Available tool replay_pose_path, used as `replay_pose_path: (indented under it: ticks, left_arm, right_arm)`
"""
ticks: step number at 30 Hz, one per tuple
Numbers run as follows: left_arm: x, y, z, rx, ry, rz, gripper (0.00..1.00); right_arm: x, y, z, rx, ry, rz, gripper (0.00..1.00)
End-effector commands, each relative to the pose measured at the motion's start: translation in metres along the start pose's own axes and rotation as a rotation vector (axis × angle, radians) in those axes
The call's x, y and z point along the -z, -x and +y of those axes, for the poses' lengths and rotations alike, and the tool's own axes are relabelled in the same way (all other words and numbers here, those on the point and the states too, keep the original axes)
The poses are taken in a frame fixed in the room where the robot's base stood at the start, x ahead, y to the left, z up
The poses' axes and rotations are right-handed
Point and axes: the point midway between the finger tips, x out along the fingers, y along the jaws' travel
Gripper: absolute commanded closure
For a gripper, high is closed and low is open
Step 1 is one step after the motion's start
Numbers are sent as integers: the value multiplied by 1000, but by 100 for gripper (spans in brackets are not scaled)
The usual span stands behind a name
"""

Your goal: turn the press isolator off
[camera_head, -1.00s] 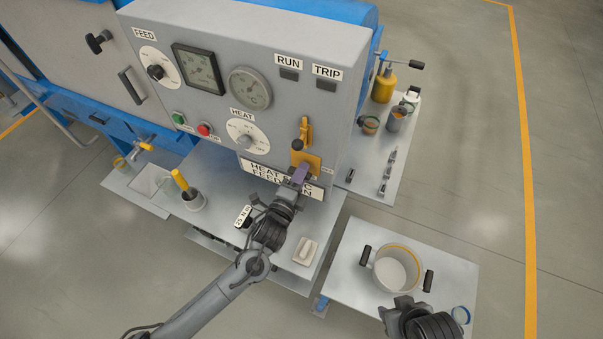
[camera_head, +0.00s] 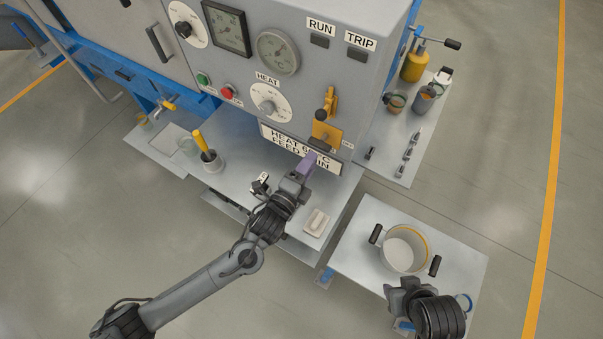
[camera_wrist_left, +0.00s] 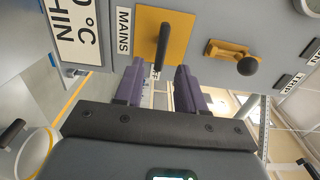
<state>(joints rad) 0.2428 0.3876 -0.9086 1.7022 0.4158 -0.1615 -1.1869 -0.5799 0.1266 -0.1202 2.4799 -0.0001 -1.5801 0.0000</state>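The isolator, a yellow plate (camera_head: 327,135) with a dark handle, is low on the right of the grey panel front. In the left wrist view, its plate (camera_wrist_left: 180,38) is beside a MAINS label and the handle (camera_wrist_left: 161,47) stands upright in the picture. My left gripper (camera_head: 306,163) is just below and in front of the plate. In the left wrist view, its purple fingers (camera_wrist_left: 160,78) are apart, with the handle's end showing between their tips; contact cannot be told. My right gripper (camera_head: 400,300) is at the bottom right by the pot; its fingers are unclear.
A yellow lever with a black knob (camera_head: 327,105) is just above the isolator. The HEAT dial (camera_head: 270,103) and red button (camera_head: 227,91) are to its left. A pot (camera_head: 405,250) stands on the low right table (camera_head: 350,235). A white block (camera_head: 316,222) lies below my left gripper.

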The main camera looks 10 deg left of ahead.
Motion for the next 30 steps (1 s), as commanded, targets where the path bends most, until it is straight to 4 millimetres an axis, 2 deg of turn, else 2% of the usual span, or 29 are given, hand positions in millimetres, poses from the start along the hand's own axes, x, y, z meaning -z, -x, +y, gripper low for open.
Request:
replay_pose_path:
  ticks: [3, 9, 25, 28, 30]
  left_arm:
    - [0, 18, 1, -1, -1, 0, 61]
    - [0, 34, 0, 0, -1, 0, 61]
    - [0, 38, 0, -1, 0, 0, 61]
    - [3, 43, 9, -17, 8, 0, 61]
    - [10, 51, 22, -41, 27, 1, 61]
  right_arm:
    - [0, -1, 0, 0, 0, 0, 57]
    - [0, -1, 0, 1, -2, 0, 57]
    - [0, -1, -2, 7, -10, 1, 57]
    - [0, -1, -2, 7, -10, 1, 57]
    - [0, -1, -2, 7, -9, 1, 57]
